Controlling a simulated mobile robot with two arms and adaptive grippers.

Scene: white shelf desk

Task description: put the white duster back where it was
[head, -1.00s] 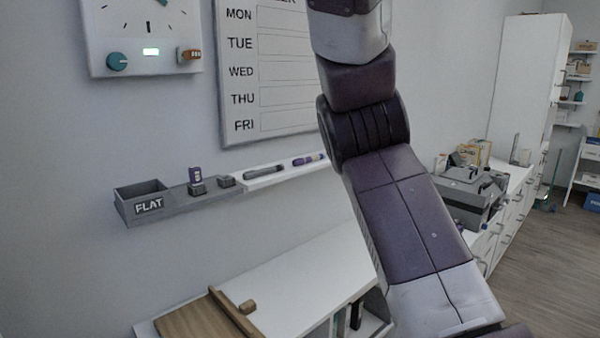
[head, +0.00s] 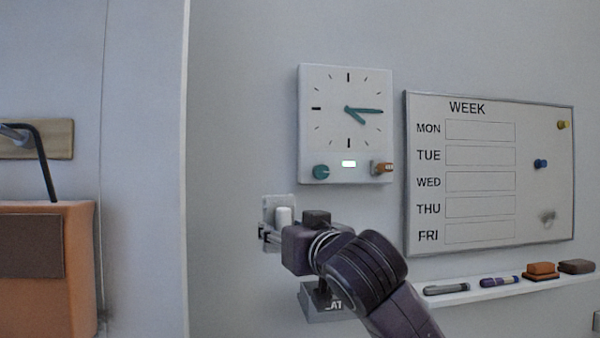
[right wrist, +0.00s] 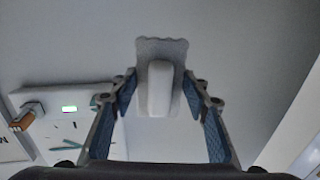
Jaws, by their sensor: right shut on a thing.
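The white duster (head: 283,215) is at the right gripper (head: 278,232), in front of the grey wall, below and left of the clock panel. In the right wrist view the duster (right wrist: 160,88) has a pale block handle on a flat, wavy-edged base. The right gripper (right wrist: 165,105) has its two blue-padded fingers on either side of it and is shut on it. I cannot tell whether the base touches the wall. My wrist hides part of the gripper in the head view. My left gripper is out of view.
The clock panel (head: 346,90) and week whiteboard (head: 480,225) hang to the right. A white ledge (head: 460,298) holds markers, an orange eraser (head: 541,270) and a brown eraser (head: 577,266). A grey FLAT box (head: 318,308) is below my wrist. An orange bag (head: 75,300) hangs left.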

